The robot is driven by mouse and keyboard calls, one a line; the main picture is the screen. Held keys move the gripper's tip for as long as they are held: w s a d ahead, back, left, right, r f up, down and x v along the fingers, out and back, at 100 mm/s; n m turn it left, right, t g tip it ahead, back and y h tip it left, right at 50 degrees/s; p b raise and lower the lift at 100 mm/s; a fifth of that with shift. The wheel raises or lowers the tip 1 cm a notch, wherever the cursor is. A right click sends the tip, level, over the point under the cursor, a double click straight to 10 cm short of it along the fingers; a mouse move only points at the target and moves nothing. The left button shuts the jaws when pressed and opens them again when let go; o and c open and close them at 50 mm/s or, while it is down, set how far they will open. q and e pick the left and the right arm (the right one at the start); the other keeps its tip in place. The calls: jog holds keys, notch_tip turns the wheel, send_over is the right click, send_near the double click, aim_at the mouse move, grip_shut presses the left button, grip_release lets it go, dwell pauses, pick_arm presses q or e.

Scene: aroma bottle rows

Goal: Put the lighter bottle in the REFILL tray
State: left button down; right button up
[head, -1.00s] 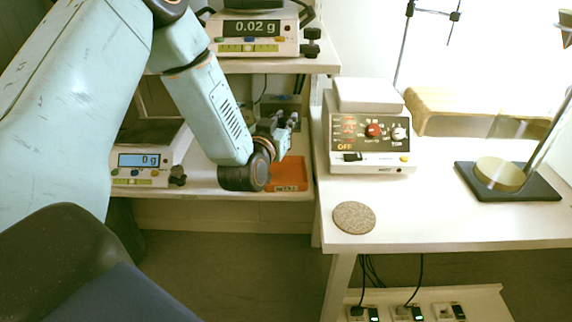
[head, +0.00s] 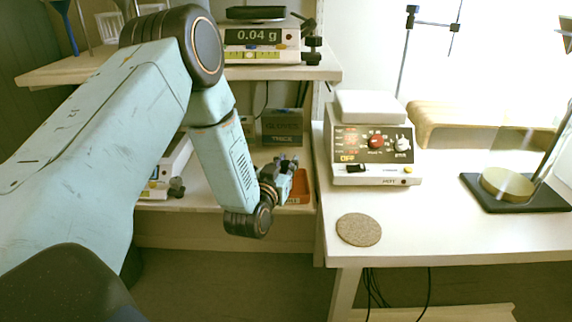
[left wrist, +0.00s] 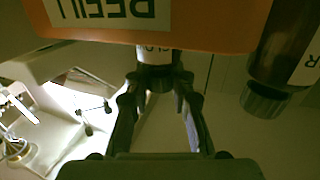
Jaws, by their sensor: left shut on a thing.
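My left gripper (head: 290,168) is over the lower shelf at the orange REFILL tray (head: 303,188). In the left wrist view the tray (left wrist: 205,38) lies across the top, with its label upside down. There my left gripper (left wrist: 158,82) is shut on a small dark bottle (left wrist: 156,71) with a white label. The tray's wall hides part of this bottle, so I cannot tell whether it touches the tray floor. Another brown bottle (left wrist: 285,50) with a black cap and white label is beside the tray at right. My right gripper is out of view.
An upper scale (head: 262,42) reads 0.04 g. A grey box (head: 282,127) stands behind the tray. My arm partly covers the lower scale (head: 160,188). On the right table are a control unit (head: 375,150), a cork mat (head: 358,229) and a stand (head: 515,190).

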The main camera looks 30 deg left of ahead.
pick_arm(q)
jog(key=shift+f, duration=0.15)
jog(key=c, duration=1.2)
grip_release()
jog(key=shift+w+f, duration=0.1)
jog(key=shift+w, duration=0.05)
jog(key=shift+o, duration=0.3)
